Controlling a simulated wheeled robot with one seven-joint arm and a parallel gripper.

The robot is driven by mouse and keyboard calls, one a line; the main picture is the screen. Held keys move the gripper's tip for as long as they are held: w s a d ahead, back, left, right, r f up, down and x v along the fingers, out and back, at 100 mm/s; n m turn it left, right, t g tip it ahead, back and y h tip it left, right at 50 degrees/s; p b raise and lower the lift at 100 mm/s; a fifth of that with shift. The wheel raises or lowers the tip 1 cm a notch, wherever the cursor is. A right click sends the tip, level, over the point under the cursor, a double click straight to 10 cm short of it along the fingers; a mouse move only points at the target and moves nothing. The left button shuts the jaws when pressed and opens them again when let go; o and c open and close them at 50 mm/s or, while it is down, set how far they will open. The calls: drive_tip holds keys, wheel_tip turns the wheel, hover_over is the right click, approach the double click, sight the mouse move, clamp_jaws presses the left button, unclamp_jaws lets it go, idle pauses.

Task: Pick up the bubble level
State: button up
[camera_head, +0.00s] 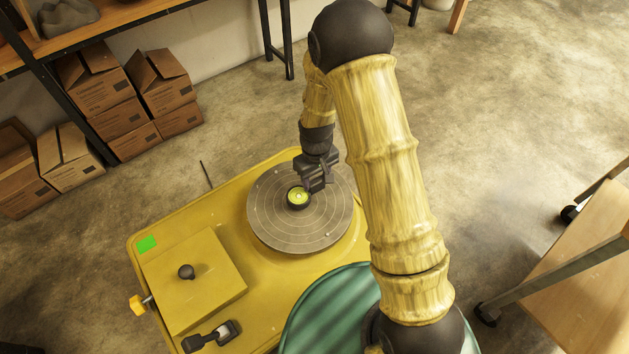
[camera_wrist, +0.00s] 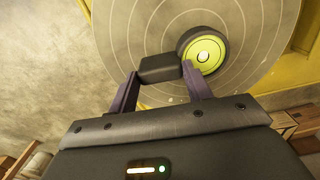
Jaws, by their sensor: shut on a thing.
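The bubble level (camera_head: 298,197) is a round black housing with a yellow-green vial face. It shows over the middle of the grey ringed wheel disc (camera_head: 270,225). In the wrist view the level's round face (camera_wrist: 203,50) is just beyond the right fingertip, with a dark block beside it that looks like its grip. My gripper (camera_wrist: 160,70) is shut with this block between its fingertips. In the head view my gripper (camera_head: 316,180) is just behind and right of the vial. I cannot tell whether the level touches the disc or hangs a little above it.
A teal round surface (camera_head: 330,310) is at the front. Cardboard boxes (camera_head: 120,100) stand at left, a wheeled table (camera_head: 590,270) at right. Open floor lies between.

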wheel_tip(320, 180, up, 9)
drive_tip(key=shift+d+f+p, duration=0.15)
drive_tip(key=shift+f+p, duration=0.05)
drive_tip(key=shift+p, duration=0.85)
drive_tip(key=shift+f, duration=0.1)
